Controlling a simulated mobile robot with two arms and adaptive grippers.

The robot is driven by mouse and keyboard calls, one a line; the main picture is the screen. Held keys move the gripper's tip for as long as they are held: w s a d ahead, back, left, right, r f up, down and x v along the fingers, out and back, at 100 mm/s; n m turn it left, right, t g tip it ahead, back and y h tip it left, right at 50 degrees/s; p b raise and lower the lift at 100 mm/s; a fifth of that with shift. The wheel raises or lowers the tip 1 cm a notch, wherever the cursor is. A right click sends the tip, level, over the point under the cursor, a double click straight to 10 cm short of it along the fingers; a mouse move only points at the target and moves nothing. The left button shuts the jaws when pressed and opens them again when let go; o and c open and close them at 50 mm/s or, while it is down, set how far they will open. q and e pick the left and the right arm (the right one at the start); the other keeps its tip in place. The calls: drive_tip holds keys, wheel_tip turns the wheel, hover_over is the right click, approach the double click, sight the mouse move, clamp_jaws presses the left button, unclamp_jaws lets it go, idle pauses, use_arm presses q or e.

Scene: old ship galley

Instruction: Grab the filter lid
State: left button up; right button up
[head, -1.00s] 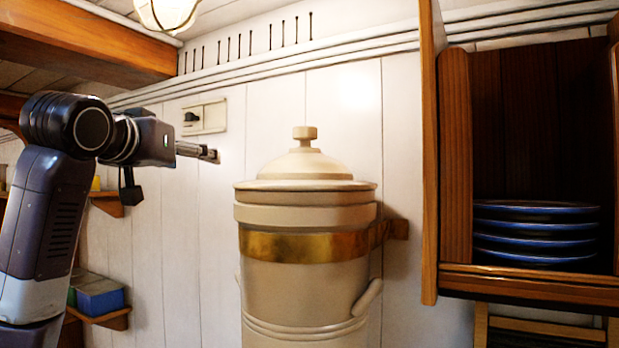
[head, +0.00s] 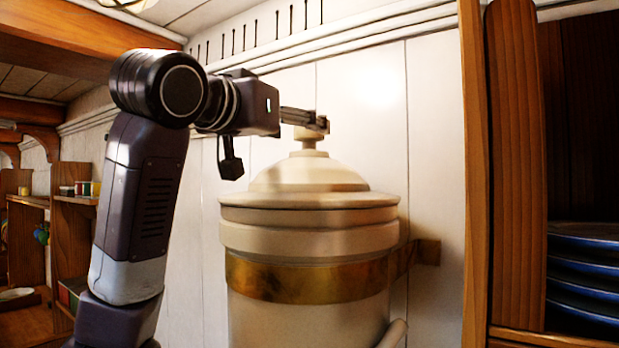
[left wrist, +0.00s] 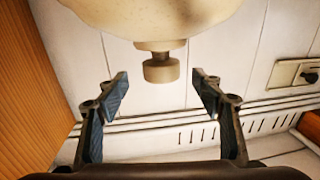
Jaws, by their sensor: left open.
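The filter lid (head: 308,181) is a cream dome with a round knob, seated on the cream filter (head: 306,325) with a brass band. In the left wrist view the lid's knob (left wrist: 161,69) hangs upside down, ahead of and between the open fingers. My left gripper (head: 318,122) is level with the knob in the head view, and its fingers overlap the knob there. The left wrist view shows my left gripper (left wrist: 160,90) open with nothing between its pads. Contact with the knob is not visible. My right gripper is not in view.
A wooden cabinet (head: 515,170) with stacked blue plates (head: 585,275) stands close on the right. A brass bracket (head: 425,252) joins the filter to the white plank wall (head: 435,150). Wooden shelves (head: 75,210) are at the left.

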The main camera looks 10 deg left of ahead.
sight(301, 128)
use_arm(q)
drive_tip(key=shift+w+r+p, duration=0.2)
drive_tip(key=shift+r+p, duration=0.1)
drive_tip(key=shift+p, duration=0.05)
drive_tip(key=p+x, duration=0.2)
drive_tip(key=shift+w+d+r, duration=0.1)
drive_tip(key=shift+w+r, duration=0.1)
drive_tip(key=shift+w, duration=0.1)
drive_tip(key=x, duration=0.1)
drive_tip(key=p+x, duration=0.1)
drive_tip(key=x, duration=0.1)
drive_tip(key=shift+f, duration=0.25)
drive_tip(key=shift+s, duration=0.2)
drive_tip(key=shift+w, duration=0.1)
drive_tip(key=c, duration=0.7)
clamp_jaws()
drive_tip(key=shift+r, duration=0.25)
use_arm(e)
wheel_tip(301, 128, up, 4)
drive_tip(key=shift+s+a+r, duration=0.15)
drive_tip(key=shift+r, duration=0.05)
